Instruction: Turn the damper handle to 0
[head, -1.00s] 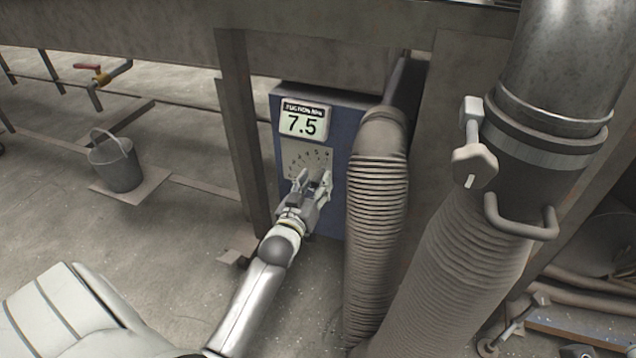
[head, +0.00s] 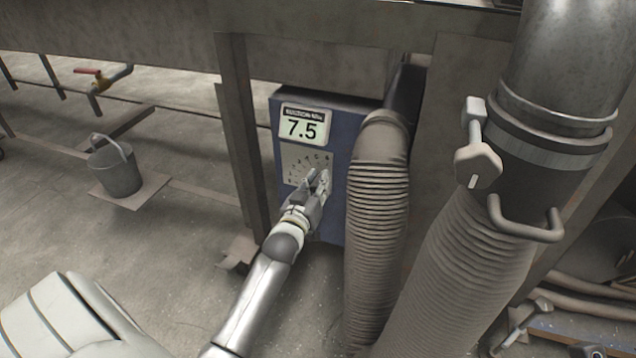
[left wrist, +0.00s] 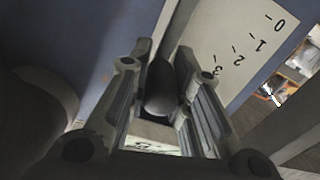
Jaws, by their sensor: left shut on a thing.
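The damper handle (left wrist: 160,88) is a dark rounded grip between my left gripper's fingers in the left wrist view; the fingers hide it in the head view. My left gripper (head: 318,182) is shut on it, in front of the dial plate (head: 303,162) on the blue box (head: 348,135). In the left wrist view the dial plate (left wrist: 238,45) shows the marks 0, 1, 2 and 3 at upper right, away from the handle. The display (head: 303,125) above the dial reads 7.5. My right gripper is not in view.
A ribbed hose (head: 377,230) stands close to the right of the box. A metal post (head: 240,140) stands to its left. A larger duct (head: 455,260) with a hexagonal knob (head: 478,165) is further right. A grey bucket (head: 115,168) stands at left.

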